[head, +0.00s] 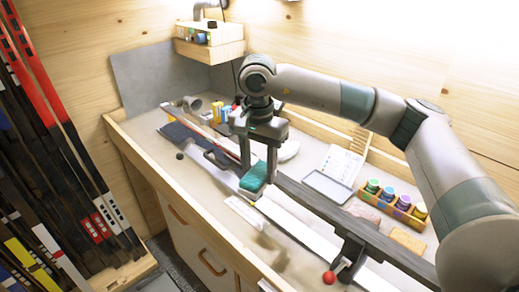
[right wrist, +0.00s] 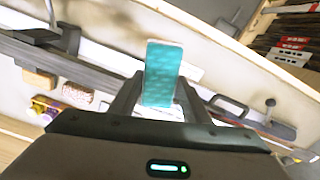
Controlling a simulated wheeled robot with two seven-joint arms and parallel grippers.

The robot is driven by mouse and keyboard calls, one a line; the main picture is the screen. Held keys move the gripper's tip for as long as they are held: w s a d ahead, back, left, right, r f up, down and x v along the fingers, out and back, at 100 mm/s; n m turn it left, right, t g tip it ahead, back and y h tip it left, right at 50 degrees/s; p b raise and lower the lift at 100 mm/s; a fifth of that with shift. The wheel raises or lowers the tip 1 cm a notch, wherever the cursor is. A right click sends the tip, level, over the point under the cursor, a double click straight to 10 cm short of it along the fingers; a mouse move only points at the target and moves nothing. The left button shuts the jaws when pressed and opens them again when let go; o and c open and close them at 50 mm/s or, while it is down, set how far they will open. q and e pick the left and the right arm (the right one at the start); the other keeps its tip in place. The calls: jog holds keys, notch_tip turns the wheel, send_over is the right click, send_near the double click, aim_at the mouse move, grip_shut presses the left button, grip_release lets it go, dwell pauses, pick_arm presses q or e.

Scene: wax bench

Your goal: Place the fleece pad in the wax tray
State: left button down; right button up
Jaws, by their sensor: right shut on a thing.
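The teal fleece pad (head: 256,177) is between the fingers of my right gripper (head: 258,163), held above the bench near the long dark rail. In the right wrist view the pad (right wrist: 163,72) stands out past the fingertips, with a pale edge at its far end. A wooden tray (head: 407,217) with several coloured jars stands on the right of the bench. A shallow grey tray (head: 328,188) lies left of it; I cannot tell which of the two is the wax tray. Both are apart from the pad. My left gripper is not in view.
A dark rail (head: 320,207) runs across the bench close to the pad, with a red-knobbed clamp (head: 329,277). A pink block (head: 365,211) and a tan block (head: 407,240) lie behind it. Skis (head: 60,130) stand at the left.

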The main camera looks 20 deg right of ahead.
jog(key=s+a+f+n+b, duration=0.1)
jog(key=s+f+n, duration=0.3)
jog(key=s+n, duration=0.4)
jog(key=a+n, duration=0.1)
jog(key=n, duration=0.1)
jog(key=shift+s+a+f+n+b, duration=0.15)
jog(key=shift+a+f+n+b, duration=0.1)
jog(key=shift+f+n+b, duration=0.1)
